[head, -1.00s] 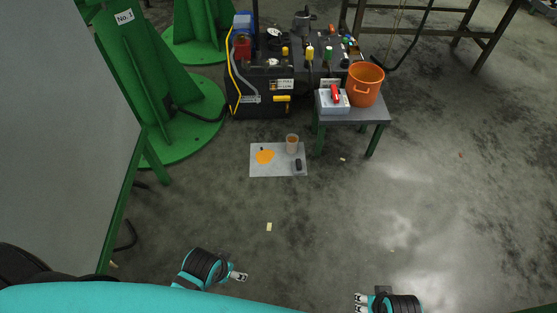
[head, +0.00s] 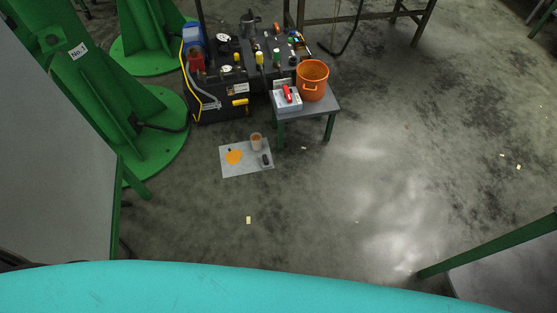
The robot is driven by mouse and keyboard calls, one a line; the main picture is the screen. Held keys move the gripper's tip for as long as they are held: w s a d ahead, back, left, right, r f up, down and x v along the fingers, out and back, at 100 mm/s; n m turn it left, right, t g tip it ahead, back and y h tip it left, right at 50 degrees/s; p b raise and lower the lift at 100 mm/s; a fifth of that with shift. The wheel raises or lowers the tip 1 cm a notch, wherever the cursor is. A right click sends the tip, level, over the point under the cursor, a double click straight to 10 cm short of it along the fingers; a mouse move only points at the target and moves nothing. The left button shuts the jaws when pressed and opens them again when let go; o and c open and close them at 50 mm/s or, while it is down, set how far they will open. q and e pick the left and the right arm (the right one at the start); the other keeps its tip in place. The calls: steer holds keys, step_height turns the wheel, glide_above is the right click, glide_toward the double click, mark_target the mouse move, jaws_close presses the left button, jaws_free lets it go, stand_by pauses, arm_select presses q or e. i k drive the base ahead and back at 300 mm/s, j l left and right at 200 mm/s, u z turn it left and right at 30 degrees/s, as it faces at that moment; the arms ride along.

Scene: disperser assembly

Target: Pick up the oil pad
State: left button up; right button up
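A light grey sheet that looks like the oil pad (head: 232,169) lies flat on the floor ahead of me, in front of the black machine. An orange patch (head: 234,157) is on its left part. A small beige cup (head: 256,142) stands near its back right edge, and a small dark object (head: 265,160) lies on its right side. Neither of my grippers shows in the head view now. My own teal body fills the bottom of the picture.
A small grey table (head: 323,105) behind right of the sheet holds an orange bucket (head: 312,82) and a grey box. A black machine (head: 215,113) and green stands (head: 150,150) are behind and left. A green-edged table (head: 490,245) is at lower right.

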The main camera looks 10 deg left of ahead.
mark_target(266, 161)
steer(key=i+j+z, duration=0.15)
steer(key=z, duration=0.25)
steer(key=j+z, duration=0.45)
steer(key=i+j+z, duration=0.1)
steer(key=z, duration=0.3)
steer(key=j, duration=0.1)
